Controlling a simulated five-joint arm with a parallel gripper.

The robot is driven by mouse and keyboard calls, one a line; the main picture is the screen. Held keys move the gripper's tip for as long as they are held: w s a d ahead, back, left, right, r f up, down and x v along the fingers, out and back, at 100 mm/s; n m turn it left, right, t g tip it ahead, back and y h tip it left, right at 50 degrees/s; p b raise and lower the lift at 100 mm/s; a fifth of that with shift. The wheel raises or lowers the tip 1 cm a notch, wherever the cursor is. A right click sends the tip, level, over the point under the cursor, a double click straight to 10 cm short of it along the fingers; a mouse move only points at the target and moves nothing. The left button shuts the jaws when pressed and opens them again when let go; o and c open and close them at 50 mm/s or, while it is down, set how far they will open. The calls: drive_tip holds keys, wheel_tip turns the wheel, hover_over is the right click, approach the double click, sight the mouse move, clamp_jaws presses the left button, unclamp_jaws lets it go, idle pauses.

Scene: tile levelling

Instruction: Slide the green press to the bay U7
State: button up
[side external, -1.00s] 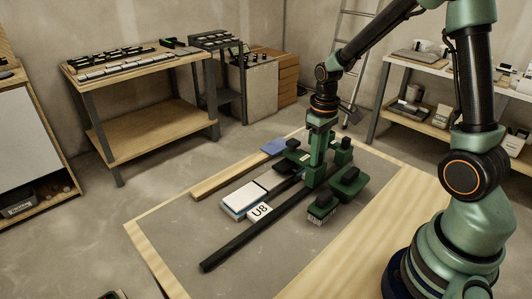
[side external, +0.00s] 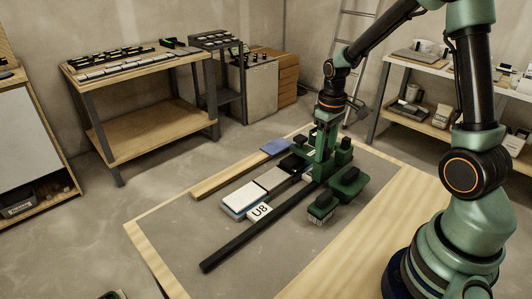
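My gripper (side external: 318,179) points down over the far part of the black rail (side external: 252,234). I cannot tell whether its fingers are open or closed on something. A green piece (side external: 300,143), possibly the press, is just left of and behind the gripper, partly hidden by it. A low black piece (side external: 292,162) lies in front of that. A tag reading U8 (side external: 260,211) lies beside a white-topped block (side external: 243,202). A grey tile (side external: 270,179) is beyond that block. No U7 tag is readable; a small white patch (side external: 307,177) shows beside the gripper.
To the right of the rail are a green block with a black handle (side external: 349,183), a green brush (side external: 321,212) and another green piece (side external: 343,151). A wooden strip (side external: 228,180) and a blue sheet (side external: 275,146) lie left. The near grey board is clear.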

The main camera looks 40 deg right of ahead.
drive_tip(key=shift+r, duration=3.45)
drive_tip(key=shift+a+r, duration=0.15)
drive_tip(key=shift+r, duration=0.05)
drive_tip(key=s+a+r+t, duration=0.2)
drive_tip(key=s+a+r, duration=0.1)
drive_tip(key=a, duration=0.3)
drive_tip(key=s+a+r+t, duration=0.3)
drive_tip(key=s+a+r, duration=0.1)
drive_tip(key=a+r, duration=0.1)
drive_tip(key=shift+s+a+r+t, duration=0.3)
drive_tip(key=shift+a+r, duration=0.1)
drive_tip(key=shift+a, duration=0.25)
